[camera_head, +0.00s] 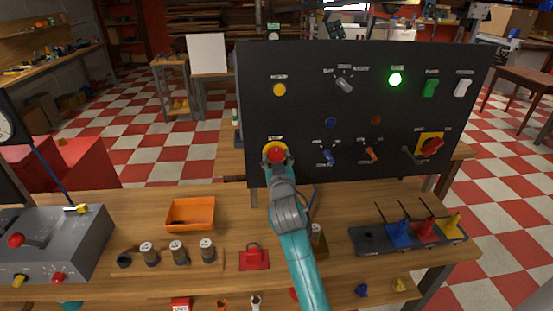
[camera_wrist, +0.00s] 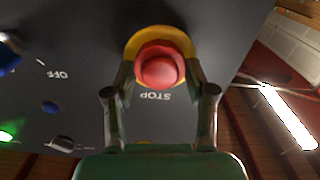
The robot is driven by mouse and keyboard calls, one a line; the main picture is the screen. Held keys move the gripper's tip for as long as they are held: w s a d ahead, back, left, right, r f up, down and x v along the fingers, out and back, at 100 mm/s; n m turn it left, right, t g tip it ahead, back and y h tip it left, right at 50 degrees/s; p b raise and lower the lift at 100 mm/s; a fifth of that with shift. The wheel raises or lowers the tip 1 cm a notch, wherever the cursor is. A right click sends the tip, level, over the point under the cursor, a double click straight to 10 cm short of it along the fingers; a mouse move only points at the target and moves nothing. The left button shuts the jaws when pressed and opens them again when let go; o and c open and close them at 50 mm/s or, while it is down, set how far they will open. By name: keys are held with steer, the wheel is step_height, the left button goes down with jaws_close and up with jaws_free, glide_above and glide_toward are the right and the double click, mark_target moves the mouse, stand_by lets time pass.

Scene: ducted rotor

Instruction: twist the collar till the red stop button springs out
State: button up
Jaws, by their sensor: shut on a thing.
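The red stop button (camera_wrist: 158,70) sits in a yellow collar (camera_wrist: 152,32) on the black panel (camera_head: 310,105). In the wrist view the STOP lettering shows below it, upside down. My gripper (camera_wrist: 160,75) is at the button, one finger on each side, shut on its red head. In the head view my gripper (camera_head: 276,153) covers the lower part of the button, and the red top (camera_head: 275,153) and the yellow rim (camera_head: 270,146) show above it. Whether the button is pressed in or out cannot be told.
The panel also carries a lit green lamp (camera_head: 395,79), a yellow button (camera_head: 279,90), a red-and-yellow rotary switch (camera_head: 431,146) and several knobs. On the bench are an orange tray (camera_head: 190,213), a grey control box (camera_head: 85,240) and a red padlock (camera_head: 254,258).

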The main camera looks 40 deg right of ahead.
steer(key=m, duration=0.6)
steer(key=shift+d, duration=0.1)
steer(key=shift+m, duration=0.4)
stand_by(0.3)
steer(key=o, duration=1.2)
steer(key=shift+c, duration=0.2)
steer(key=shift+s, duration=0.1)
steer(key=v, duration=1.2)
